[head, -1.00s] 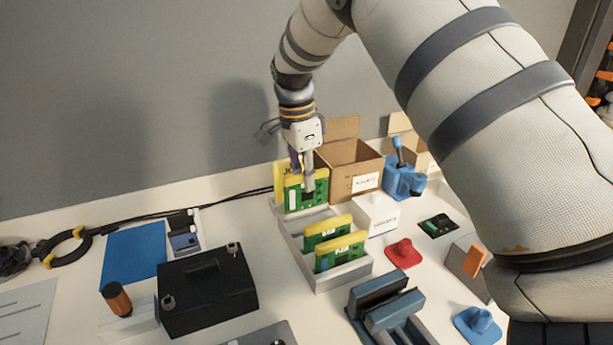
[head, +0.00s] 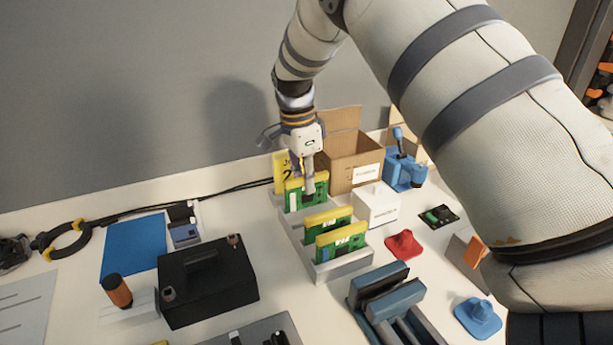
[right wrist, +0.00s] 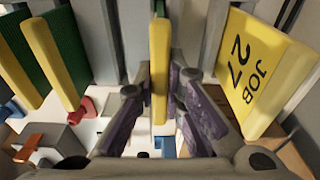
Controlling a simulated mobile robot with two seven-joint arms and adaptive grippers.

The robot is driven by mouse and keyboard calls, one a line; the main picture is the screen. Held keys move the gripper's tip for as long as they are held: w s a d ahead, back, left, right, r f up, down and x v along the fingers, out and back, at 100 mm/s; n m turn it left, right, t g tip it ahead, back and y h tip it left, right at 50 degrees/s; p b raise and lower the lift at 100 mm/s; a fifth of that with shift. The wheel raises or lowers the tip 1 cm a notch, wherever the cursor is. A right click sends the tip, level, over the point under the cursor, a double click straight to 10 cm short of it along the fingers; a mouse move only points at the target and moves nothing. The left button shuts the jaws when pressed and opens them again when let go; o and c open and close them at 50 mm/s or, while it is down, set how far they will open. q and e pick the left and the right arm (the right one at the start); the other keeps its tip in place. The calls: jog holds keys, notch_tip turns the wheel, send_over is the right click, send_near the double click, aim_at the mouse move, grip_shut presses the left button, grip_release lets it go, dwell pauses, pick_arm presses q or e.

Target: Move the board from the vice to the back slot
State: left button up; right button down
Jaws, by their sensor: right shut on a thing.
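The board (head: 293,198), green with a yellow top edge, stands upright at the back end of the grey slotted rack (head: 343,267). My right gripper (head: 308,190) is shut on its top edge. In the right wrist view, the yellow edge of the board (right wrist: 160,65) lies between the fingers (right wrist: 160,100). The board's lower edge is at the back slot, but I cannot tell if it rests on the bottom. The blue-grey vice (head: 385,291) at the front holds nothing. My left gripper is not in view.
Two similar boards, a middle one (head: 328,222) and a front one (head: 341,241), stand in the rack. A yellow job card (right wrist: 250,75) stands just behind the held board. A cardboard box (head: 350,165) and a white box (head: 376,207) stand close on the right.

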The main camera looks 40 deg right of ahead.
jog(key=shift+f, duration=0.85)
jog(key=c, duration=1.6)
grip_release()
jog(key=r, duration=0.4)
jog(key=a+r, duration=0.1)
jog(key=r, duration=0.7)
jog(key=shift+w+a, duration=0.2)
